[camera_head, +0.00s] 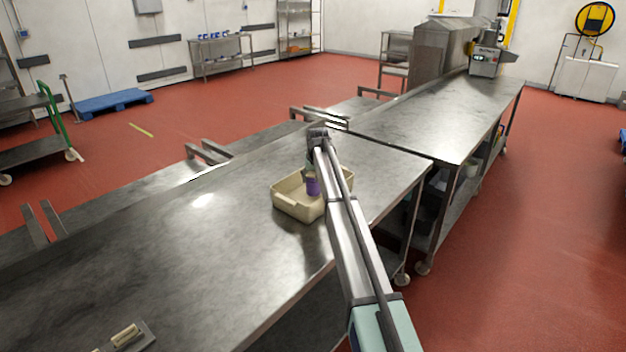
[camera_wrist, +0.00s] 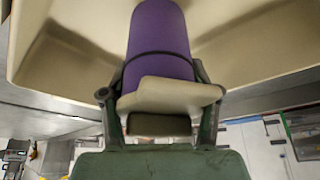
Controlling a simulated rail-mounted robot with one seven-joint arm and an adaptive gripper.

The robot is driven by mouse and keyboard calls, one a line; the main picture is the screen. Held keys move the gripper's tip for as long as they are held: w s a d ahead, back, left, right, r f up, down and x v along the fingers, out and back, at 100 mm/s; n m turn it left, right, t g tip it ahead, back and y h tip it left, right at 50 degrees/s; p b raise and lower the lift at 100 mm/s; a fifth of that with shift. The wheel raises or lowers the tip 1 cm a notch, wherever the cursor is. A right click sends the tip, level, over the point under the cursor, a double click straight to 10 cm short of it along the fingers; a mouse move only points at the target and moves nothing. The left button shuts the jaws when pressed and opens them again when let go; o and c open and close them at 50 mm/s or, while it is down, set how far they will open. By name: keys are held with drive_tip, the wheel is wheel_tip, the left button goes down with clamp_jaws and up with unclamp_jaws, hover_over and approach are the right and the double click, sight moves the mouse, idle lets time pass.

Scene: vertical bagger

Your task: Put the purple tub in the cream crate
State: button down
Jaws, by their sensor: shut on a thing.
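The purple tub (camera_head: 313,187) is at the cream crate (camera_head: 298,210), which stands on the metal table. My arm reaches over the crate and partly hides both. In the wrist view the purple tub (camera_wrist: 158,38) sits between the fingers of my gripper (camera_wrist: 160,98), which is shut on it. The crate's pale walls (camera_wrist: 50,75) show behind and on both sides of the tub there. The tub appears within the crate's outline. I cannot tell whether it touches the crate floor.
The metal table (camera_head: 200,245) is mostly bare around the crate. A small flat item (camera_head: 125,335) lies at its near left end. A second metal table (camera_head: 440,115) continues toward a machine (camera_head: 486,62) at the back right. The red floor is open on the right.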

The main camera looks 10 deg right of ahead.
drive_tip(key=shift+f, duration=0.8)
drive_tip(key=shift+c, duration=1.2)
unclamp_jaws()
drive_tip(key=shift+f, duration=0.1)
drive_tip(key=b+v, duration=0.3)
drive_tip(key=v, duration=0.9)
